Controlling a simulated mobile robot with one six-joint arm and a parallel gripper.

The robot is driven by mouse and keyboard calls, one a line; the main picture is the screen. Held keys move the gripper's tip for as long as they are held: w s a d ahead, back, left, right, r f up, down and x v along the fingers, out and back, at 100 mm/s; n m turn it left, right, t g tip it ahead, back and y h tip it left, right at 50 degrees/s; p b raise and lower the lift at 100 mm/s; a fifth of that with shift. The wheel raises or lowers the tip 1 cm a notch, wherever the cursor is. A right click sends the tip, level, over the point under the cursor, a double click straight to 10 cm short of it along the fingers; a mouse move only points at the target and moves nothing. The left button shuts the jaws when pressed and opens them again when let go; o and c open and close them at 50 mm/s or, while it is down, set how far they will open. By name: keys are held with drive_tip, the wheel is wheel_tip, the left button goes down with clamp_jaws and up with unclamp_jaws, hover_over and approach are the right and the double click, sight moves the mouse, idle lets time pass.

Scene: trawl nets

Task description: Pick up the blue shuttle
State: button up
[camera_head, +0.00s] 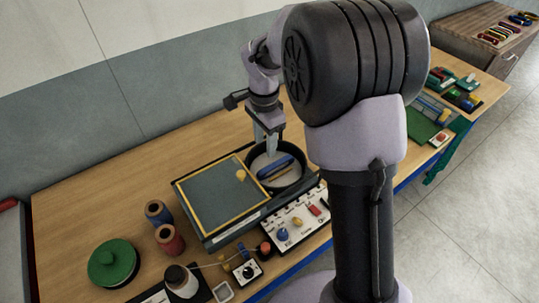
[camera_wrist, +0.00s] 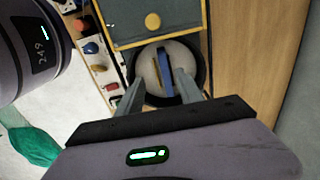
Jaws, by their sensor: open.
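The blue shuttle (camera_head: 274,166) lies in a round black-rimmed bowl (camera_head: 304,180) with a pale inside. A tan, wood-coloured strip (camera_head: 277,173) lies beside it. In the wrist view the blue shuttle (camera_wrist: 164,74) stands out as a long narrow bar between the fingers, with the tan strip (camera_wrist: 155,74) to its left. My gripper (camera_head: 268,150) is above the bowl, pointing down. In the wrist view my gripper (camera_wrist: 158,84) is open, with one finger on each side of the shuttle. I cannot tell how far the fingertips are above it.
A dark panel with a yellow border (camera_head: 222,197) adjoins the bowl on the left. A white control panel (camera_head: 297,220) with coloured knobs stands in front. Blue and red spools (camera_head: 157,213) and a green round lid (camera_head: 113,263) are at left. The bench behind is clear.

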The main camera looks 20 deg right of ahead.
drive_tip(key=b, duration=0.2)
hover_over(264, 171)
wheel_tip(264, 171, down, 8)
drive_tip(key=shift+s+d+f, duration=0.1)
drive_tip(key=shift+s+d, duration=0.05)
drive_tip(key=f, duration=0.1)
drive_tip(key=f+b, duration=0.1)
drive_tip(key=f, duration=0.1)
drive_tip(key=f+b, duration=0.1)
drive_tip(key=shift+w+f, duration=0.2)
drive_tip(key=shift+w, duration=0.1)
drive_tip(key=shift+r, duration=0.1)
clamp_jaws()
